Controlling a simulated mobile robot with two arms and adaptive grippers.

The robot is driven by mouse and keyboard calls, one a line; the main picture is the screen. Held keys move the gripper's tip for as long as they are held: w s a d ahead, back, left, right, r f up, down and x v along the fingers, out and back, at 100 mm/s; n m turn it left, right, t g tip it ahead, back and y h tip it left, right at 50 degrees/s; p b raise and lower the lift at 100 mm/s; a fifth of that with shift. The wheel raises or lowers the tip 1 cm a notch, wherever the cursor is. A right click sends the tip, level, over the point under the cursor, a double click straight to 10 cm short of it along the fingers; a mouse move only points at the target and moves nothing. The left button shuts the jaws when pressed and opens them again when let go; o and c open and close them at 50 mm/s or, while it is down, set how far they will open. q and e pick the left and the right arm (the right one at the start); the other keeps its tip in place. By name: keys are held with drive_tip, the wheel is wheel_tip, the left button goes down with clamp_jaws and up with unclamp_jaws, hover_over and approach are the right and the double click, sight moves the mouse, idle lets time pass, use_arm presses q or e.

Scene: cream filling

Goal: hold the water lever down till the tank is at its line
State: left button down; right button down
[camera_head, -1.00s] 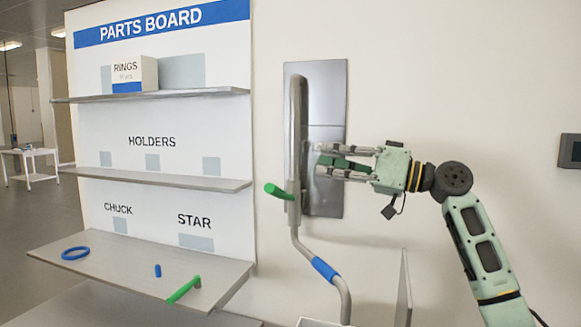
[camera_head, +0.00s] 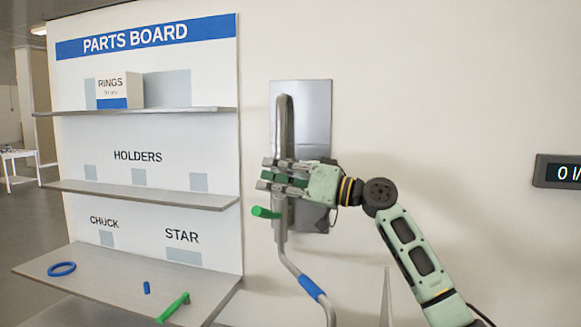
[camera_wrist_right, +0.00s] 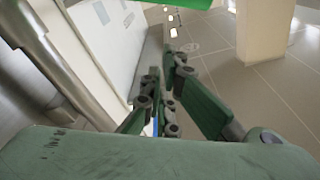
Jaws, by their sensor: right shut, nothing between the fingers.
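The green lever (camera_head: 265,212) sticks out to the left from the grey metal pipe (camera_head: 286,125) on the wall. My right gripper (camera_head: 264,174) is shut and empty, in front of the pipe and just above the lever; I cannot tell whether it touches either. In the wrist view, the fingers (camera_wrist_right: 165,105) show at the middle, the pipe (camera_wrist_right: 60,65) at the left, and a bright green piece (camera_wrist_right: 185,3), probably the lever, at the top edge. The tank's level line is not visible; an upright panel edge (camera_head: 386,298) shows at the bottom. My left gripper is out of view.
A parts board (camera_head: 150,150) with shelves stands to the left. Its lowest shelf (camera_head: 110,285) holds a blue ring (camera_head: 61,269), a small blue piece (camera_head: 147,287) and a green stick (camera_head: 173,307). The pipe's lower part has a blue band (camera_head: 311,287). A dark display (camera_head: 560,172) hangs at the right.

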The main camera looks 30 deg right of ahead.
sight(268, 213)
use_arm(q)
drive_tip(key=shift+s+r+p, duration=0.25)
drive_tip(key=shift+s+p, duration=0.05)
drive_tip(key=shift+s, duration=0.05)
use_arm(e)
drive_tip(key=f, duration=0.1)
drive_tip(key=s+f, duration=0.1)
drive_tip(key=f, duration=0.1)
drive_tip(key=shift+s+f, duration=0.1)
drive_tip(key=shift+s, duration=0.25)
drive_tip(key=shift+a, duration=0.1)
